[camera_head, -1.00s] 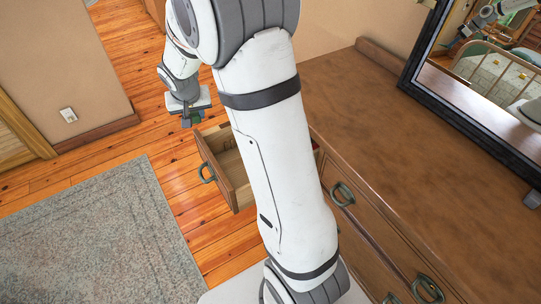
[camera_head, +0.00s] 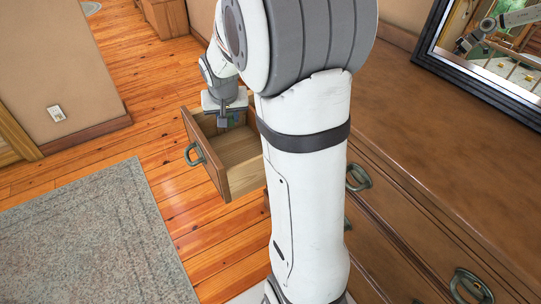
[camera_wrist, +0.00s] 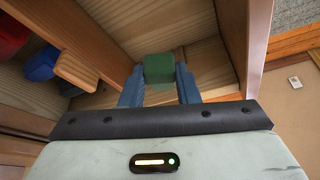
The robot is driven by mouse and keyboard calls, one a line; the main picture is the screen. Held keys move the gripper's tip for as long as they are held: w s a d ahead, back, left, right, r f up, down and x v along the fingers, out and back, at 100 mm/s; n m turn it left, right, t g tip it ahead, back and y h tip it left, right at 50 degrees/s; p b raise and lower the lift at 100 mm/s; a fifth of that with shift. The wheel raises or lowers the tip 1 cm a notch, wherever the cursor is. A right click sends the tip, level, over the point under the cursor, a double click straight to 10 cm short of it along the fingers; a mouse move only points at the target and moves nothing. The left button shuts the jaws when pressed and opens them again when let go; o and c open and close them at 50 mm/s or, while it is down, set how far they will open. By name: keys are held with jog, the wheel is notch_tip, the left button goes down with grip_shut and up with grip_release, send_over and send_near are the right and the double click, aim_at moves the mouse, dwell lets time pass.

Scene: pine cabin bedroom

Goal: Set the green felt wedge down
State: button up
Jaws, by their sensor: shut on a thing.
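The green felt wedge (camera_wrist: 158,68) is between the two blue fingers of my gripper (camera_wrist: 159,85) in the wrist view. My gripper is shut on it. In the head view my gripper (camera_head: 228,120) is over the open drawer (camera_head: 207,160), toward its far end. Only a small bit of green shows there. In the wrist view the bare wooden drawer interior (camera_wrist: 118,38) lies beyond the wedge. I cannot tell whether the wedge touches the drawer floor.
The dresser (camera_head: 430,150) with a mirror (camera_head: 500,50) stands at right. A grey rug (camera_head: 95,235) lies on the floor at left.

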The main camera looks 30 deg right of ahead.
aim_at(235, 150)
jog(key=shift+s+d+f+b, duration=0.1)
jog(key=shift+d+f+b, duration=0.1)
jog(key=shift+f, duration=0.2)
jog(key=shift+s+d+f+b, duration=0.1)
jog(key=shift+f+b, duration=0.05)
jog(key=shift+f, duration=0.25)
notch_tip(235, 150, down, 9)
jog(key=shift+f+b, duration=0.1)
jog(key=shift+b, duration=0.75)
jog(key=shift+f, duration=0.1)
jog(key=shift+f+b, duration=0.15)
jog(key=shift+b, duration=0.15)
jog(key=o, duration=0.9)
jog(key=shift+o, duration=0.2)
jog(key=shift+r+p, duration=0.45)
jog(key=shift+r, duration=0.2)
jog(key=p+v, duration=0.1)
jog(key=v, duration=1)
jog(key=shift+s+a+p, duration=0.15)
jog(key=shift+s+p, duration=0.1)
jog(key=shift+p, duration=0.15)
jog(key=shift+r, duration=0.1)
